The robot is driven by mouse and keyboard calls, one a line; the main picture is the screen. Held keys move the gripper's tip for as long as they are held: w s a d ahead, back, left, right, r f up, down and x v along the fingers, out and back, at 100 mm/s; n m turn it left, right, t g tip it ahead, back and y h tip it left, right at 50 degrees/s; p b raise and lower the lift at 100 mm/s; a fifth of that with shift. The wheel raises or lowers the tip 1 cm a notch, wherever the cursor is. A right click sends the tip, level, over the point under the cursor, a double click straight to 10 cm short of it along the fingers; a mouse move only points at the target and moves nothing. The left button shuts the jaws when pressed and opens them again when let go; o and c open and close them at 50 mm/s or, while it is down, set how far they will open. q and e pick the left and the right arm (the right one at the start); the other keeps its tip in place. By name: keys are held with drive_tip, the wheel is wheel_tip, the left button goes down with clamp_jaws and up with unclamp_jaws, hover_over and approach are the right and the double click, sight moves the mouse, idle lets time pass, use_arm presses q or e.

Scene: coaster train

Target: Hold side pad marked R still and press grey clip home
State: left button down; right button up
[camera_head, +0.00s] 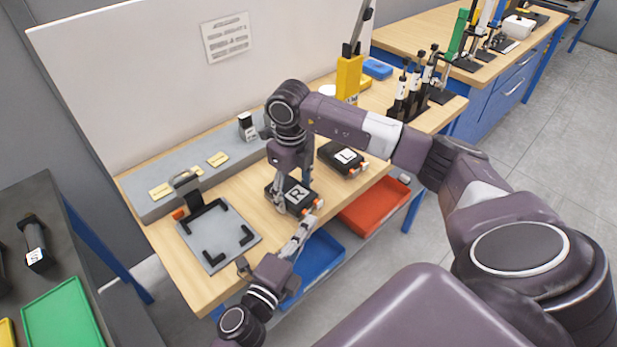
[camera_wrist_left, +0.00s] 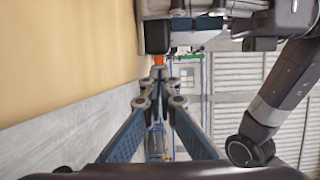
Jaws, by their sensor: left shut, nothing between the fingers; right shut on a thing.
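The side pad marked R (camera_head: 298,193) is a dark block with a white letter plate, lying on the wooden table near its front edge. My right gripper (camera_head: 284,205) points down and is shut on this pad. Orange parts (camera_head: 319,204) show at the pad's near right end. My left gripper (camera_head: 305,224) is shut and empty, its fingertips just short of that end. In the left wrist view the closed fingertips (camera_wrist_left: 161,100) point towards an orange part (camera_wrist_left: 158,60) below the dark pad (camera_wrist_left: 157,37). I cannot make out the grey clip.
A pad marked L (camera_head: 343,157) lies to the right. A grey plate with black corner brackets (camera_head: 224,248) is on the left. Blue (camera_head: 322,254) and red (camera_head: 375,208) trays sit below the table's front edge. A grey ledge (camera_head: 150,206) runs along the back.

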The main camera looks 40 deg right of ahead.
use_arm(q)
drive_tip(key=shift+w+a, duration=0.15)
drive_tip(key=shift+w, duration=0.65)
drive_tip(key=s+a, duration=0.8)
drive_tip(key=shift+s+a, duration=0.15)
use_arm(e)
drive_tip(key=o, duration=1.6)
drive_tip(key=shift+c, duration=0.2)
wheel_tip(320, 180, up, 12)
